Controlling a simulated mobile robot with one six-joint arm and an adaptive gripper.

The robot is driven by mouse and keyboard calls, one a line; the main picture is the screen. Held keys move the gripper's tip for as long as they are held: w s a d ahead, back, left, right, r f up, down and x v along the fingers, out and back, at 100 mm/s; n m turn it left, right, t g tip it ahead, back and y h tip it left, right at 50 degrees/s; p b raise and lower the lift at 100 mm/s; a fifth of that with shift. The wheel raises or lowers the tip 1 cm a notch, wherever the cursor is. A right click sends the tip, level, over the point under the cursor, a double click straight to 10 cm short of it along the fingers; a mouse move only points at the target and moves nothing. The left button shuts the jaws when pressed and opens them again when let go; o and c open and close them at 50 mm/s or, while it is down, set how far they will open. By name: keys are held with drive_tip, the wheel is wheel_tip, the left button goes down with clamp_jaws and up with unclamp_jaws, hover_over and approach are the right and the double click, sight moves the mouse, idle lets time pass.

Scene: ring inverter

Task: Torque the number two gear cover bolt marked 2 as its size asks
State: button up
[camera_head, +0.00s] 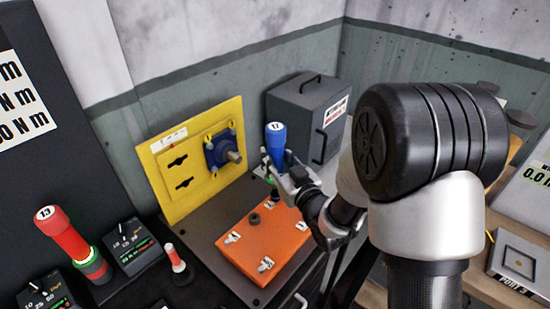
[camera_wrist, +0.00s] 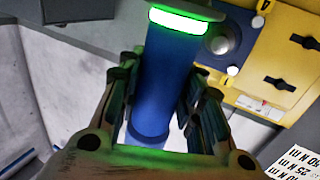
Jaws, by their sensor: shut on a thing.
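The blue driver (camera_head: 275,142), with a number on its white cap that looks like 17, stands upright in my gripper (camera_head: 284,177). The wrist view shows the jaws (camera_wrist: 163,95) shut around its blue body (camera_wrist: 162,85), with a bright green ring (camera_wrist: 178,19) lit on it. In the head view the driver's dark lower end is over the back corner of the orange gear cover (camera_head: 258,240). I cannot tell whether it touches a bolt. White bolt tags stand at the cover's left (camera_head: 232,238) and front (camera_head: 266,265); their numbers are too small to read.
A yellow panel (camera_head: 160,180) with a blue motor (camera_head: 222,150) stands behind the cover, beside a grey cabinet (camera_head: 300,115). My arm blocks the right.

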sight(280, 151)
drive_tip(key=shift+r+p, duration=0.8)
drive_tip(key=shift+r, duration=1.15)
drive_tip(key=shift+d, duration=0.1)
